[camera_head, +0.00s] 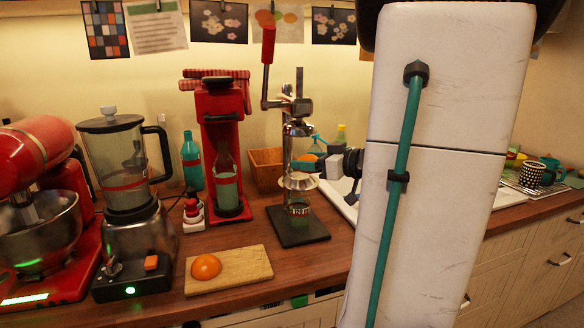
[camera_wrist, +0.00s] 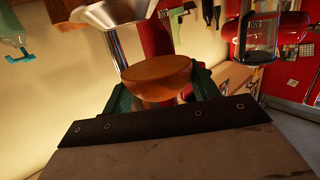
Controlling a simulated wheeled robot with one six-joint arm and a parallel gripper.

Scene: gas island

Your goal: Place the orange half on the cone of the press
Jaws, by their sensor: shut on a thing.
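My gripper (camera_head: 305,165) is shut on an orange half (camera_wrist: 156,78), which sits between the green fingers in the wrist view. In the head view the gripper reaches in from the right at the press (camera_head: 299,208), and the held half is small and partly covered. It appears above the press's metal bowl (camera_head: 299,181); I cannot tell whether it touches the cone, which I cannot make out. The red lever handle (camera_head: 268,42) is raised. A metal funnel-shaped part (camera_wrist: 112,12) is close to the held half in the wrist view. Another orange half (camera_head: 206,267) lies dome up on the cutting board (camera_head: 245,274).
A red bottle device (camera_head: 222,125) stands left of the press, with a blender (camera_head: 125,170) and a red mixer (camera_head: 35,150) farther left. A wooden box (camera_head: 265,168) is behind. Bare counter lies in front of the press.

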